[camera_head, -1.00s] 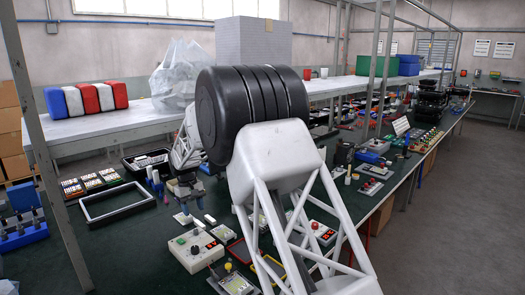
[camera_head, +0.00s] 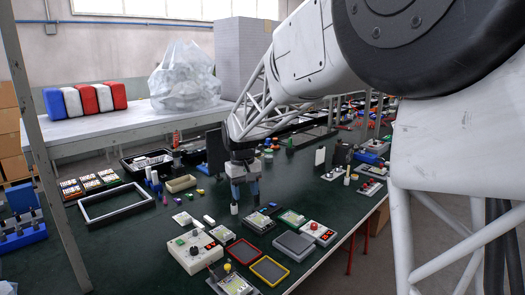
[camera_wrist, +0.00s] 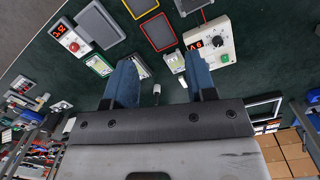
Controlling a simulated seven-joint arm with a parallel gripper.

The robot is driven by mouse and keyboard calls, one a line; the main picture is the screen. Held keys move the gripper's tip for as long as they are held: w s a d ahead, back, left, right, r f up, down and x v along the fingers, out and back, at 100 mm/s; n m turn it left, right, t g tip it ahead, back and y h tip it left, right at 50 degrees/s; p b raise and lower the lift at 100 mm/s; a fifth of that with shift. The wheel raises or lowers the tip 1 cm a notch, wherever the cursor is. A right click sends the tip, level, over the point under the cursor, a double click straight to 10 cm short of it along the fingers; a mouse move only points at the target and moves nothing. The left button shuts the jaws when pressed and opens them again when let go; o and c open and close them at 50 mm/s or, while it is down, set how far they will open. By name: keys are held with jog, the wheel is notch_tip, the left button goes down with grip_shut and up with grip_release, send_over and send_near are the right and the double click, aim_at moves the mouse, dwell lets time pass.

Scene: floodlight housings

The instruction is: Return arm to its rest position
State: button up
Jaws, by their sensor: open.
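My gripper (camera_head: 243,196) points down over the green-topped workbench, right of the picture's lower left part. In the wrist view its two blue fingers (camera_wrist: 160,78) stand wide apart with nothing held between them. A small white cylinder (camera_head: 234,208) shows just below the fingers in the head view; it also shows in the wrist view (camera_wrist: 157,92) between the fingers' directions, apart from them. My arm's upper links fill the right of the head view and hide the bench's right part there.
Near the gripper lie a white control box (camera_head: 195,250), a red-framed tray (camera_head: 269,270), a grey panel (camera_head: 293,245) and a box with a red button (camera_head: 318,232). A black rectangular frame (camera_head: 117,205) lies left. A white shelf (camera_head: 130,120) runs behind.

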jog(key=s+d+r+m+t, duration=0.1)
jog(key=s+d+r, duration=0.2)
jog(key=s+d, duration=0.6)
jog(key=s+d+r+m+t, duration=0.1)
jog(key=s+d+r+m, duration=0.1)
jog(key=s+d, duration=0.75)
jog(key=s+d+f+m, duration=0.1)
jog(key=s+d+f, duration=0.1)
jog(key=s, duration=0.9)
jog(key=s+d+f+m+t, duration=0.1)
jog(key=s+d+f, duration=0.2)
jog(key=s, duration=0.8)
jog(key=shift+s+d, duration=0.15)
jog(key=shift+s, duration=0.05)
jog(key=shift+c, duration=0.2)
